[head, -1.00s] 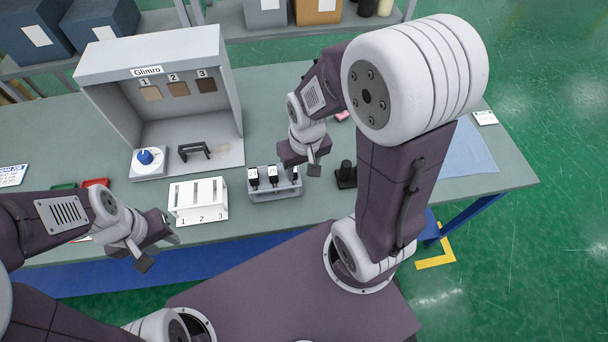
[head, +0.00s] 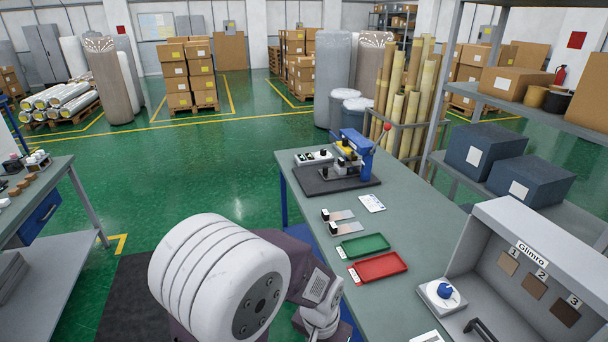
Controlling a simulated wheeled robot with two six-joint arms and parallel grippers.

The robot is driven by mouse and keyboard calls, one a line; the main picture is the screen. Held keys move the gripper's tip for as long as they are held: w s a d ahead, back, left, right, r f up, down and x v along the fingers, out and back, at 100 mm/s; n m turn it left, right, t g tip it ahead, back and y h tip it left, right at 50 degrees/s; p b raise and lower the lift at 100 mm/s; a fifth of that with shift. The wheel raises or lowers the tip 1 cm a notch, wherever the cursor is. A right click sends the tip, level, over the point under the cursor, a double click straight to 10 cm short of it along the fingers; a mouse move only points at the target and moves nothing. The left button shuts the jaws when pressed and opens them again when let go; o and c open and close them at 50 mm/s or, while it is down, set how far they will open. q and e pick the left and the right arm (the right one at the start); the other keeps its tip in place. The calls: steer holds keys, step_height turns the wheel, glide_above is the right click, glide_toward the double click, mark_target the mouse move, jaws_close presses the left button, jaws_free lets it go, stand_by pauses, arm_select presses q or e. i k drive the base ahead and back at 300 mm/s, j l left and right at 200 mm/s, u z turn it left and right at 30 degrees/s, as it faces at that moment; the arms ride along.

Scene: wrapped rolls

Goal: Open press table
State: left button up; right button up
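A small blue press (head: 357,152) with a lever ending in a red knob (head: 387,127) stands on a black base plate (head: 320,183) at the far end of the grey table. Yellow, black and light parts sit at its front, too small to tell apart. I cannot tell whether its table is open or shut. An arm of mine, seemingly the left, shows at the bottom centre, well short of the press. Its fingertips are out of the frame. My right gripper is not in view.
A green tray (head: 365,245), a red tray (head: 378,268), two small black-and-grey tools (head: 338,215) and a white card (head: 371,203) lie between the press and the Glimro booth (head: 540,260). A blue-box shelf (head: 470,190) flanks the table.

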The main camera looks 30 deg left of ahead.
mark_target(336, 172)
steer(key=u, duration=0.9)
steer(key=i+j, duration=0.4)
steer(key=i, duration=0.15)
steer(key=i+j, duration=0.35)
steer(key=i, duration=0.15)
steer(key=i+j, duration=0.4)
steer(key=i, duration=0.15)
steer(key=i+j, duration=0.75)
steer(key=i, duration=0.3)
